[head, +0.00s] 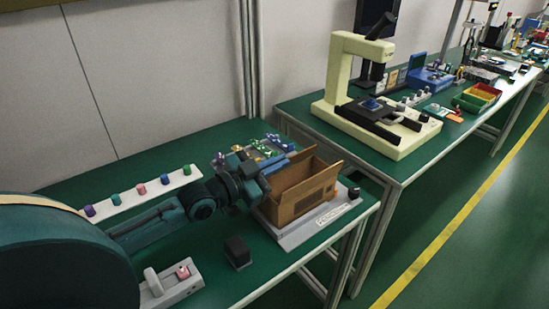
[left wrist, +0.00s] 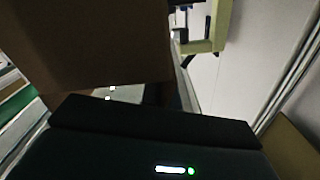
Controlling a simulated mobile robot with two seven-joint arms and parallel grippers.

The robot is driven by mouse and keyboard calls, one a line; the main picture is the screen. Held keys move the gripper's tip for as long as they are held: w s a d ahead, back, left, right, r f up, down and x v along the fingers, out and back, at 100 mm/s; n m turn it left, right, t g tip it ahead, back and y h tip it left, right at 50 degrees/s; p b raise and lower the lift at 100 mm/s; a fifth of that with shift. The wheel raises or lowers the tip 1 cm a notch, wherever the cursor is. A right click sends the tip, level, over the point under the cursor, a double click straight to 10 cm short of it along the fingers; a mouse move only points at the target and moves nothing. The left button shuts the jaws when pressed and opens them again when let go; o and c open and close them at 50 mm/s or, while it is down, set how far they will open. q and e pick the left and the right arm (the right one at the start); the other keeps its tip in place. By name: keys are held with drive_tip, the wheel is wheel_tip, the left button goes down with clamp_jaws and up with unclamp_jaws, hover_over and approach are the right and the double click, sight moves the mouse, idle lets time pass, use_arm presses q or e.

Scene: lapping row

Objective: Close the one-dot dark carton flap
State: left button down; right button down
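The brown carton (head: 296,204) stands on a light grey base plate (head: 290,238) at the right end of the near green table. Its top looks open, with raised edges or flaps, among them a tan flap (head: 318,180) at the right. I cannot make out a one-dot mark on any flap. My left gripper (head: 260,183) is at the carton's left side, very close to it; contact is unclear, and its fingers are not clear. In the left wrist view a large brown carton surface (left wrist: 90,45) fills the upper left, close to the dark gripper body. My right gripper is not in view.
A white strip with several coloured knobs (head: 140,191) lies behind my left arm. A small black block (head: 238,252) stands in front of the arm. Small coloured parts (head: 268,146) lie behind the carton. A cream microscope (head: 360,90) stands on the farther table.

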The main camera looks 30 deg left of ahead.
use_arm(q)
drive_tip(key=shift+d+m, duration=0.1)
drive_tip(key=shift+m, duration=0.3)
drive_tip(key=shift+s, duration=0.1)
drive_tip(key=c, duration=1.6)
unclamp_jaws()
drive_tip(key=shift+c, duration=0.2)
drive_tip(key=shift+f, duration=0.1)
drive_tip(key=p+v, duration=0.1)
drive_tip(key=v, duration=1.2)
drive_tip(key=shift+p, duration=0.4)
